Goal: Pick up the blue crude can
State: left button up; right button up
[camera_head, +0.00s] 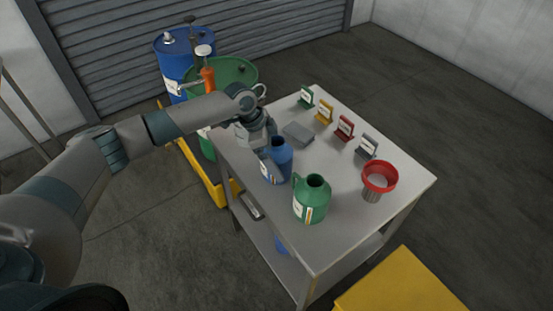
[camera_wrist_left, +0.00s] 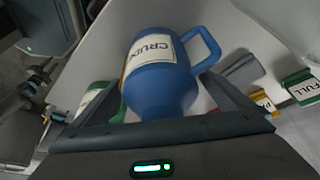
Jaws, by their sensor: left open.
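The blue crude can (camera_head: 279,160) stands on the grey table (camera_head: 330,240), near its left edge. In the left wrist view the blue can (camera_wrist_left: 162,85) shows its white CRUDE label and its loop handle. My left gripper (camera_head: 266,152) is at the can, at its left and far side. In the wrist view its two fingers (camera_wrist_left: 175,104) are spread, with the can between them or just beyond them. I cannot tell whether either finger touches it. My right gripper is not in view.
A green can (camera_head: 312,200) stands just right of the blue one. A red funnel (camera_head: 380,177), a grey flat block (camera_head: 298,134) and several small sign stands (camera_head: 345,128) are on the table. Blue (camera_head: 172,62) and green (camera_head: 230,73) drums stand behind. A yellow box (camera_head: 400,285) is at the front.

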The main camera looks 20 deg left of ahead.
aim_at(284, 143)
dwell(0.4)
pick_arm(q)
jog(key=shift+w, duration=0.1)
jog(key=c, duration=1.8)
jog(key=shift+r, duration=0.2)
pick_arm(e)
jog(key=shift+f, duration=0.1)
